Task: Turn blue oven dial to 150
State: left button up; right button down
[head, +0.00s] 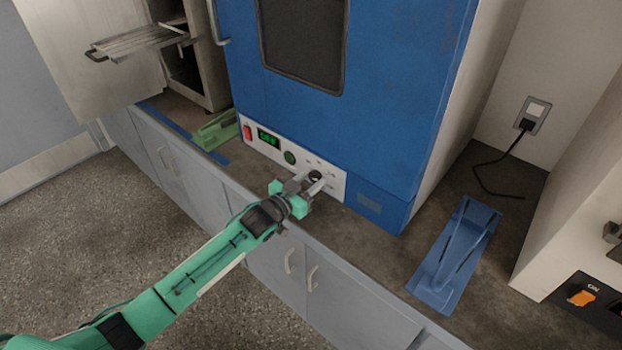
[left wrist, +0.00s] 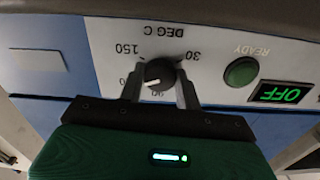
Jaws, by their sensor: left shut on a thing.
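The blue oven (head: 340,95) stands on the counter with a pale control panel (head: 270,151) along its lower front. Its black dial (left wrist: 158,74) shows upside down in the left wrist view, with 150 and 30 readable around it and other numbers partly hidden. The dial's white mark points left and slightly down in that view, toward a partly covered number ending in 0. My left gripper (left wrist: 160,85) is shut on the dial, one finger on each side. In the head view my left gripper (head: 313,181) reaches the panel's right part. My right gripper is not in view.
A green READY lamp (left wrist: 240,72) and a display reading OFF (left wrist: 282,93) sit beside the dial. A blue stand (head: 455,258) lies right of the oven, a green one (head: 216,130) left. An open cabinet with a pulled-out rack (head: 140,42) is at the far left.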

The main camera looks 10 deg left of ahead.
pick_arm(q)
jog(key=m, duration=0.3)
jog(key=shift+f+m, duration=0.1)
jog(key=shift+m, duration=0.3)
jog(key=m, duration=0.2)
jog(key=shift+m, duration=0.4)
jog(key=m, duration=0.3)
jog(key=shift+m, duration=0.5)
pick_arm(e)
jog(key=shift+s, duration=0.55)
pick_arm(q)
jog(key=shift+m, duration=0.3)
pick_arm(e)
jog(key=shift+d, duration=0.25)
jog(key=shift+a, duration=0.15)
pick_arm(q)
jog(key=o, duration=1)
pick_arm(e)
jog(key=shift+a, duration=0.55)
